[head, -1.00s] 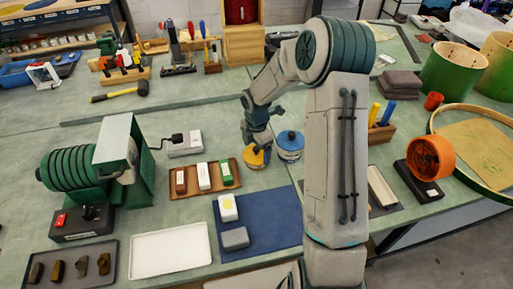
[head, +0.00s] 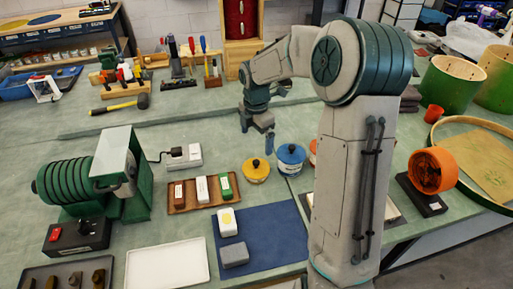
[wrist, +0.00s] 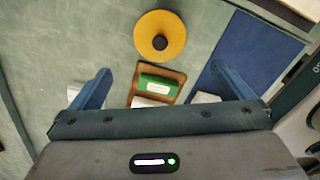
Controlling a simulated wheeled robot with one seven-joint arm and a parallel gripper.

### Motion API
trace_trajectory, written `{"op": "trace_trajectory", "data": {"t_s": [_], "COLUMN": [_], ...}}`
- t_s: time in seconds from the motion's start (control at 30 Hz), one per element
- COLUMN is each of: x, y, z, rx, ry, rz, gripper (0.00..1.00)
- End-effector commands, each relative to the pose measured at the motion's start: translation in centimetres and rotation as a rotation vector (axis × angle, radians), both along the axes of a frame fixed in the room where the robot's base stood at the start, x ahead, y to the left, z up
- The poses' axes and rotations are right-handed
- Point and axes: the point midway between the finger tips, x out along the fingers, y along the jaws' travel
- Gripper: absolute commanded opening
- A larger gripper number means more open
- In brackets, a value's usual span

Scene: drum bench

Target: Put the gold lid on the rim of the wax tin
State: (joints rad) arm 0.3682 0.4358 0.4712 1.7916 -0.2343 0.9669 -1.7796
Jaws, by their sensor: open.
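The gold lid (head: 256,163), round with a black knob, appears seated on a low yellow tin (head: 256,179), which I take to be the wax tin. The wrist view shows the lid (wrist: 175,25) from above and mostly hides the tin, so I cannot tell whether the lid is exactly flush. My gripper (head: 262,138) is open and empty, above and behind the lid, clear of it. In the wrist view its two blue fingers are spread wide with nothing between them.
A brown tray (head: 172,209) with several small blocks lies to the left front, and a blue mat (head: 275,232) in front. A grey box (head: 183,158) with a cable stands left.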

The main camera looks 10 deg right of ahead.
Motion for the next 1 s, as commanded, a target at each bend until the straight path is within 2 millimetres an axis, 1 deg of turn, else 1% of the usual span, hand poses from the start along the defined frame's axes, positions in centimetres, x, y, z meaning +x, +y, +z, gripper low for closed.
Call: {"op": "trace_trajectory", "data": {"t_s": [0.13,0.27,0.37,0.5,0.63,0.8,0.9,1.0], "x": [-0.6,-2.8,-5.4,-9.5,-13.4,-18.5,-21.3,-23.5], "y": [0.1,0.2,0.3,0.3,0.1,0.0,0.0,0.0], "z": [1.3,3.1,5.0,7.2,8.8,10.0,10.1,10.0], "rx": [-0.01,-0.039,-0.059,-0.06,-0.026,0.063,0.134,0.203], "ry": [-0.006,-0.031,-0.067,-0.124,-0.177,-0.224,-0.232,-0.227], "rz": [-0.04,-0.198,-0.395,-0.695,-0.979,-1.352,-1.559,-1.729], "gripper": [1.0,1.0,1.0,1.0,1.0,1.0,1.0,1.0]}}
